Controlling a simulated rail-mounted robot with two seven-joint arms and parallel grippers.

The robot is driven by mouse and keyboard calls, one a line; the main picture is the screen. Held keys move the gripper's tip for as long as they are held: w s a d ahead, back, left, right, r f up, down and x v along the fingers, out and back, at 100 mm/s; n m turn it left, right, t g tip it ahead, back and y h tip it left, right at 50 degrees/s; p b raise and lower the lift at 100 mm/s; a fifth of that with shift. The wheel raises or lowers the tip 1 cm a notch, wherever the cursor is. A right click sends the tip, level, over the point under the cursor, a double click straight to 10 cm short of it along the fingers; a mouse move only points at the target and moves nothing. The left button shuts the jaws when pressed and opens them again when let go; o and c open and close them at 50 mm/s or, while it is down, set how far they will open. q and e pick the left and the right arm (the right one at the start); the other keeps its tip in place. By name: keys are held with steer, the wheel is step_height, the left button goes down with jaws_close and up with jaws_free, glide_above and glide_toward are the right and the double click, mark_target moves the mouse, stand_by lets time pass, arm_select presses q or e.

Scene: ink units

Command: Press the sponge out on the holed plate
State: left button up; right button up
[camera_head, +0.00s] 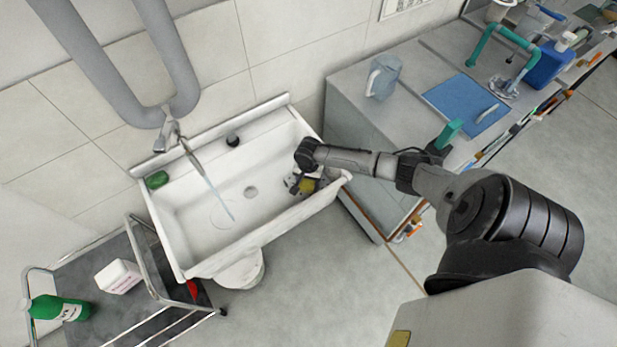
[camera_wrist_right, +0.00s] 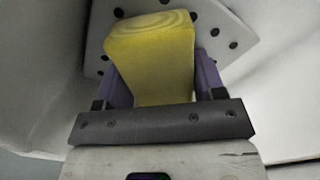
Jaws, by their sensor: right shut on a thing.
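My right gripper (camera_head: 301,184) reaches down into the right end of the white sink (camera_head: 188,232). It is shut on a yellow sponge (camera_wrist_right: 152,58), held between its two purple fingers. The sponge also shows as a small yellow patch in the head view (camera_head: 307,186). In the right wrist view a pale holed plate (camera_wrist_right: 200,14) with several dark holes lies behind the sponge's far end. I cannot tell whether the sponge touches the plate. In the head view the plate is not clear under the gripper. My left gripper is not in view.
The tap (camera_head: 172,136) sends a stream of water into the sink's left half. A cart (camera_head: 85,265) stands left. The right counter holds a pitcher (camera_head: 382,77) and blue mat (camera_head: 455,100).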

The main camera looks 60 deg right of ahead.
stand_by(0.8)
steer(key=shift+f+p, duration=0.15)
steer(key=shift+p, duration=0.25)
stand_by(0.4)
steer(key=shift+s, duration=0.1)
stand_by(0.4)
step_height(320, 180, up, 4)
steer(key=p, duration=0.5)
steer(key=shift+r+p, duration=1.55)
steer(key=shift+p, duration=0.3)
